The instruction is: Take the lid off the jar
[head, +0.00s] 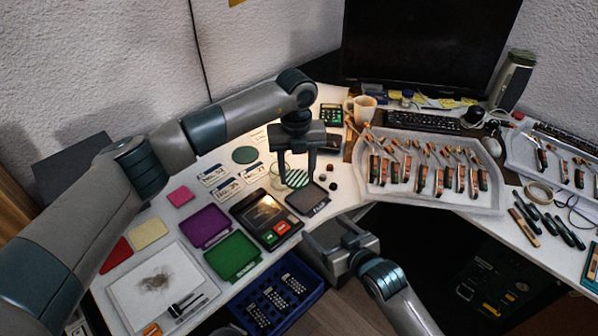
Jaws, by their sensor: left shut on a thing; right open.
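My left gripper (297,182) points down over the desk and is shut on a small green-and-white striped lid (297,177). A clear glass jar (278,181) shows faintly just below and left of the lid, partly hidden by the gripper fingers. I cannot tell whether the lid still touches the jar's rim. My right gripper (335,238) is open and empty, low at the desk's front edge, below and right of the jar.
A dark scale-like device (267,220) and a dark square tray (307,198) lie close to the jar. Purple (205,227) and green (232,256) trays lie left. A grey tray of piano parts (430,194) stands right. A green round disc (245,155) lies behind.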

